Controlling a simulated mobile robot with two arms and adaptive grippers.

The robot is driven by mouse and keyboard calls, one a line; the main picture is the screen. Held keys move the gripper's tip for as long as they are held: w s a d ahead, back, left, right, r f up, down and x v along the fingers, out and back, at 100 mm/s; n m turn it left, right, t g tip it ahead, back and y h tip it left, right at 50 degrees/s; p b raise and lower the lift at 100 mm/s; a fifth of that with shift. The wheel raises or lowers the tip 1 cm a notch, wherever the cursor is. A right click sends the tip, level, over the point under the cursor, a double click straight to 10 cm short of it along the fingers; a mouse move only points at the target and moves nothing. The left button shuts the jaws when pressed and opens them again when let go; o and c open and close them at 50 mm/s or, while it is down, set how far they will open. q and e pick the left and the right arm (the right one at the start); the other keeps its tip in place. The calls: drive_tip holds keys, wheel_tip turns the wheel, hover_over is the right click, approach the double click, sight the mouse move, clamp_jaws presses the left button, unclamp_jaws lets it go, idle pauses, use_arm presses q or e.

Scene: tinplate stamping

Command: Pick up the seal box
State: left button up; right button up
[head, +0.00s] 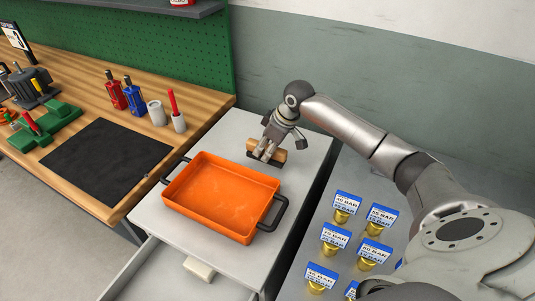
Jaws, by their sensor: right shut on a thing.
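My right gripper (266,153) is at the far part of the grey cabinet top, just behind the orange tray. It is shut on a small tan-brown box with a dark edge, which I take to be the seal box (281,156). The fingers cover much of the box. I cannot tell whether it touches the cabinet top or is held just above it. My left gripper is not in view.
The open orange tray (225,157) with black handles stands on the cabinet top (155,215). Several gold fittings with blue-and-white pressure labels (335,237) stand on a grey surface at right. The wooden bench (80,78) at left holds tools, bottles and a black mat (105,163).

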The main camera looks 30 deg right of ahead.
drive_tip(key=shift+w+d+f, duration=0.25)
drive_tip(key=shift+d+f, duration=0.05)
drive_tip(key=shift+f, duration=0.2)
wheel_tip(320, 180, down, 2)
drive_tip(key=shift+f+p, duration=0.15)
drive_tip(key=shift+p, duration=0.45)
drive_tip(key=shift+f, duration=0.35)
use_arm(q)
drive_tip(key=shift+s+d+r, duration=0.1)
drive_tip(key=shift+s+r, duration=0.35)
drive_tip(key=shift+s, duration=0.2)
use_arm(e)
drive_tip(key=shift+f, duration=0.1)
drive_tip(key=o, duration=1.1)
drive_tip(key=shift+c, duration=0.2)
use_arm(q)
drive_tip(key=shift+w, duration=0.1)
